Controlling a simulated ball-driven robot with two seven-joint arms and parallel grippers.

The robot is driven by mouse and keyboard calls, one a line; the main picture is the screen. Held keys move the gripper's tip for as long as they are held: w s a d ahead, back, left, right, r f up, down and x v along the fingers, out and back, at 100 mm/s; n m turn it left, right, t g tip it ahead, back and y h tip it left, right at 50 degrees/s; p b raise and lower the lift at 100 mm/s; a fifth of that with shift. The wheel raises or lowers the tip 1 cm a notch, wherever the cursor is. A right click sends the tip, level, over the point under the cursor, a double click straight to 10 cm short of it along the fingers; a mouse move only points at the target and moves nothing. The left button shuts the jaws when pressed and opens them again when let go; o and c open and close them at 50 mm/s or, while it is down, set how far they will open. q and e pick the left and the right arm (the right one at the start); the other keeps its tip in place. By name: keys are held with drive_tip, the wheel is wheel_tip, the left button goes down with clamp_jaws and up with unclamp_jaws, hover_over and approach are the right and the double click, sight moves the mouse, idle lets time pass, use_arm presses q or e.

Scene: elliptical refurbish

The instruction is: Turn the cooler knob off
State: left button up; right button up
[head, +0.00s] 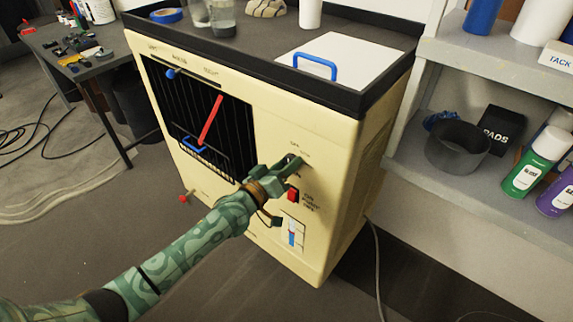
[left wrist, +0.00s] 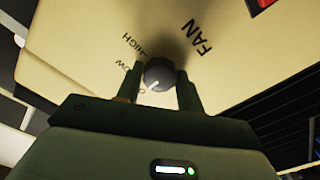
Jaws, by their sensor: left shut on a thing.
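The cooler (head: 335,135) is a cream, box-shaped unit with a black front grille. Its knob is a small dark round dial (left wrist: 159,73), with printed words around it: FAN, HIGH, LOW and a partly hidden label. The knob's white mark points to the lower left in the left wrist view, towards the partly hidden label beside LOW. My left gripper (head: 291,162) is at the knob on the cooler's front. In the left wrist view its two fingers (left wrist: 159,85) are shut on the knob from both sides. My right gripper is not in view.
A red switch (head: 293,195) and a blue slider (head: 292,234) sit below the knob. A red lever (head: 211,120) crosses the grille. A blue handle (head: 314,66) is on the top. Shelves (head: 478,210) with cans stand close on the right; a cluttered table (head: 100,50) stands at left.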

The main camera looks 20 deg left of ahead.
use_arm(q)
drive_tip(key=o, duration=1)
drive_tip(key=p+v, duration=0.4)
drive_tip(key=v, duration=1.2)
drive_tip(key=shift+s+a, duration=0.1)
drive_tip(key=shift+s, duration=0.1)
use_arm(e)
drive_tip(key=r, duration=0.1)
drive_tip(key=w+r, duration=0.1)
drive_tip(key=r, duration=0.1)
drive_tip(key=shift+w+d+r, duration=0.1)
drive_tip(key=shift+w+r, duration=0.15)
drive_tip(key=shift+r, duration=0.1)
